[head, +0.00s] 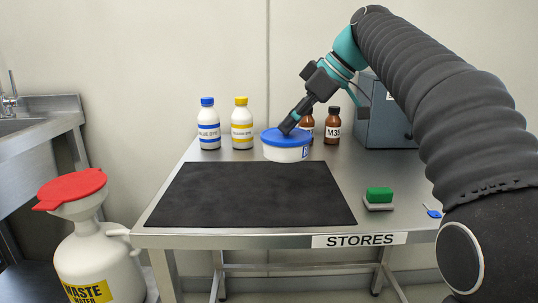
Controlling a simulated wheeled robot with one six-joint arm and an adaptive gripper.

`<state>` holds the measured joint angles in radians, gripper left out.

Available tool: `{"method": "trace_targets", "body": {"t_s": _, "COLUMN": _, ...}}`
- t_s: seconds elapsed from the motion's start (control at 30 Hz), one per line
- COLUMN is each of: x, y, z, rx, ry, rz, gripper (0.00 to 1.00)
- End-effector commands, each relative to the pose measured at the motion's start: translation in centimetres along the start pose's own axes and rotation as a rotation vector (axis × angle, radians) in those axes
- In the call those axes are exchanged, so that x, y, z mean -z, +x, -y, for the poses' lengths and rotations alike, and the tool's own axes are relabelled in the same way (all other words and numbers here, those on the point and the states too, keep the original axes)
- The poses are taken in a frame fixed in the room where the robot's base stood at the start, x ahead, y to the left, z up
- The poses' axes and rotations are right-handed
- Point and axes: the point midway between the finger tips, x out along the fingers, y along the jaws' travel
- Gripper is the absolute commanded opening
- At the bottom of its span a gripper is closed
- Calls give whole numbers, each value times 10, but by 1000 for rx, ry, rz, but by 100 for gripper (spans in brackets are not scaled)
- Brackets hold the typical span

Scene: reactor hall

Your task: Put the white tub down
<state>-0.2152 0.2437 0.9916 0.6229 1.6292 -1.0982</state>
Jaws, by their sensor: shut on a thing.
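The fingertips are small and dark against the lid, so the exact grip is hard to see.
Blue-capped (209,126) and yellow-capped (242,125) bottles stand left of the tub. Brown bottles (333,127) stand close behind it on the right. A green-topped block (379,198) lies right of the mat. A grey box (384,115) stands at back right. The mat is clear.

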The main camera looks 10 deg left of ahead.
Motion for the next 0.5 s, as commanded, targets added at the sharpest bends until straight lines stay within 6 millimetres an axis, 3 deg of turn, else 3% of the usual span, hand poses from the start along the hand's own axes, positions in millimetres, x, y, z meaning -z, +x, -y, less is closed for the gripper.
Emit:
{"method": "trace_targets", "body": {"t_s": 0.03, "x": 4, "y": 13, "z": 1, "rx": 4, "ry": -2, "rz": 0, "gripper": 0}}
{"method": "trace_targets", "body": {"t_s": 0.2, "x": 16, "y": 41, "z": 1, "rx": 2, "ry": -4, "rz": -1, "gripper": 0}}
{"method": "trace_targets", "body": {"t_s": 0.37, "x": 21, "y": 52, "z": 1, "rx": 1, "ry": -3, "rz": -1, "gripper": 0}}
{"method": "trace_targets", "body": {"t_s": 0.5, "x": 11, "y": 66, "z": 1, "rx": 3, "ry": -2, "rz": 0, "gripper": 0}}
